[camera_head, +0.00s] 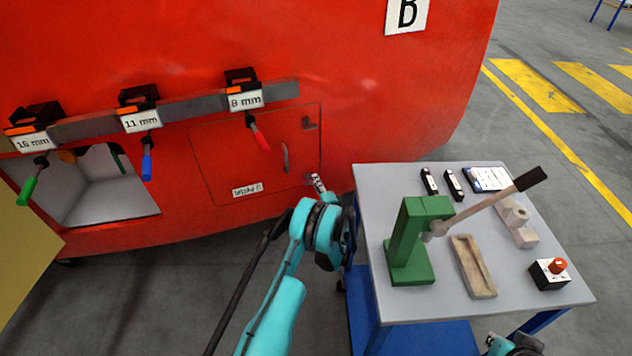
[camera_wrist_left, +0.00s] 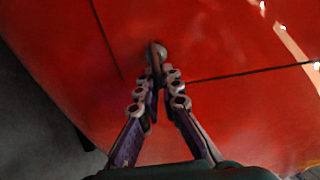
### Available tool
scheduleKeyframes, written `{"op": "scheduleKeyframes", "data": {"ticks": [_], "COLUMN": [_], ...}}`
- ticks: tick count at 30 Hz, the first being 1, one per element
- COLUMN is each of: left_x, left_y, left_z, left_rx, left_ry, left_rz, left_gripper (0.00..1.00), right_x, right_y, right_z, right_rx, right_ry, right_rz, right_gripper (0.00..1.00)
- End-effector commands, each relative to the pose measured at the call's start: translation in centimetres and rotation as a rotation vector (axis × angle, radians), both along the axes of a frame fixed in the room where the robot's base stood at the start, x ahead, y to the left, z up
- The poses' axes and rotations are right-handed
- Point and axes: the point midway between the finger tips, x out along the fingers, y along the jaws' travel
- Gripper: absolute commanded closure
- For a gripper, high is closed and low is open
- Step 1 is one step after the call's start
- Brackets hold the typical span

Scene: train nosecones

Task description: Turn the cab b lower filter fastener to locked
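The closed red hatch (camera_head: 225,160) labelled "Intake B" is set in the red nose under the sign B. Its lower fastener is at the lower right corner, mostly hidden by my left gripper (camera_head: 318,183) in the head view. In the left wrist view the fastener (camera_wrist_left: 155,51) is a small grey rounded piece at the seam corner. My left gripper (camera_wrist_left: 160,75) has its fingertips closed together around it, with little gap. Its locked or unlocked state is not clear. The upper fastener (camera_head: 309,123) is dark, near the upper right corner. My right gripper (camera_head: 512,346) is partly cut off at the bottom edge.
A rail holds tools tagged 16 mm (camera_head: 35,142), 11 mm (camera_head: 141,121) and 8 mm (camera_head: 245,99). The open bay (camera_head: 120,200) is left of the hatch. A grey-topped cart (camera_head: 375,190) with a green press (camera_head: 408,240) stands close right of my left arm.

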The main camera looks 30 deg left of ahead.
Motion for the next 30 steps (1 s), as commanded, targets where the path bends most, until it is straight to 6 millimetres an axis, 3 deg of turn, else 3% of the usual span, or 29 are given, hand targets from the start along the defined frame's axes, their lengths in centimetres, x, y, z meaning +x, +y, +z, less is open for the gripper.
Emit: {"op": "scheduleKeyframes", "data": {"ticks": [13, 16, 25, 30], "left_x": [0.0, 0.0, -0.1, -1.2], "left_y": [0.0, 0.0, -0.1, -1.6], "left_z": [-0.1, -0.1, 0.0, -0.1], "left_rx": [0.005, 0.005, 0.005, 0.005], "left_ry": [0.007, 0.006, 0.006, 0.006], "left_rz": [0.0, 0.0, 0.0, -0.002], "left_gripper": [1.0, 0.73, 0.73, 0.73], "right_x": [0.0, 0.0, 0.0, 0.0], "right_y": [0.0, 0.0, 0.0, 0.0], "right_z": [0.0, 0.0, 0.0, 0.0], "right_rx": [0.0, 0.0, 0.0, 0.0], "right_ry": [0.0, 0.0, 0.0, 0.0], "right_rz": [0.0, 0.0, 0.0, 0.0], "right_gripper": [1.0, 1.0, 1.0, 1.0]}}
